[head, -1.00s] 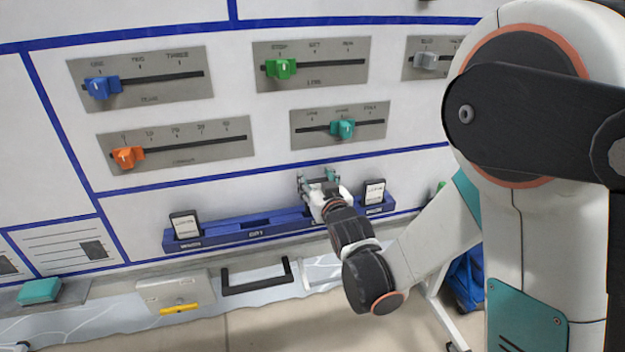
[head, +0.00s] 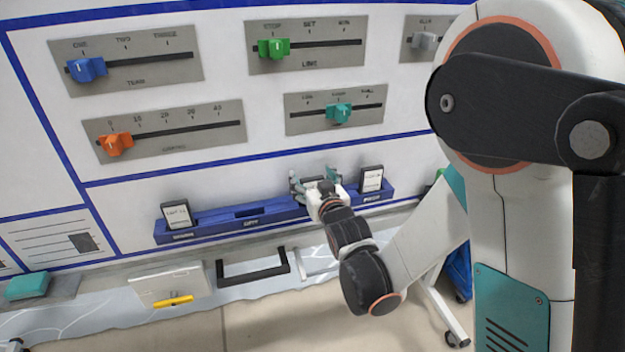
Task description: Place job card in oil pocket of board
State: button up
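A blue rail of pockets (head: 215,229) runs along the lower part of the white board (head: 135,200). A white job card with a dark border (head: 177,215) stands in its left pocket. A similar card (head: 371,179) stands in the right pocket. The middle pocket shows an empty slot; the pocket labels are too small to read surely, so I cannot tell which one is oil. My gripper (head: 315,180) is at the rail between the middle pocket and the right card, left of that card. Its fingers are spread, with no card visible between them. My wrist hides part of the rail.
Sliders with blue, orange, green and teal knobs sit above the rail, including the teal knob (head: 338,113). Below are a black handle (head: 252,268), a pale box with a yellow bar (head: 168,285) and a teal block (head: 27,285). A white-legged cart stands at lower right.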

jog(key=shift+r, duration=0.1)
jog(key=shift+s+d+r, duration=0.1)
jog(key=shift+s, duration=0.05)
jog(key=v, duration=1.1)
jog(key=shift+s, duration=0.3)
jog(key=shift+d, duration=0.1)
